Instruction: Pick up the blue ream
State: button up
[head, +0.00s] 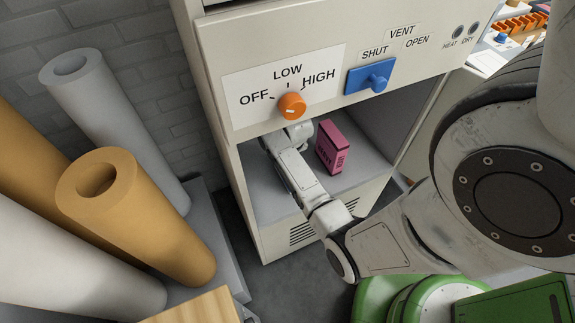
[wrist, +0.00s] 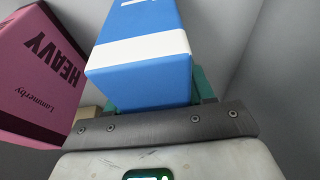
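The blue ream (wrist: 140,72), with a white band, stands close in front of my gripper (wrist: 155,100) in the wrist view. Teal finger parts show at its lower left and right edges, and the ream covers most of them. Whether the fingers press on it cannot be told. In the head view my gripper (head: 297,133) reaches into the cabinet opening, its tip partly hidden under the front panel. The blue ream is not visible there.
A pink ream marked HEAVY (head: 331,146) stands just right of my gripper in the cabinet (head: 225,130); it shows at left in the wrist view (wrist: 38,75). An orange knob (head: 292,106) and blue vent slider (head: 371,76) sit above. Large rolls (head: 130,215) stand left.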

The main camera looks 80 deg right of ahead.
grip_shut()
jog(key=shift+r, duration=0.2)
dwell(0.4)
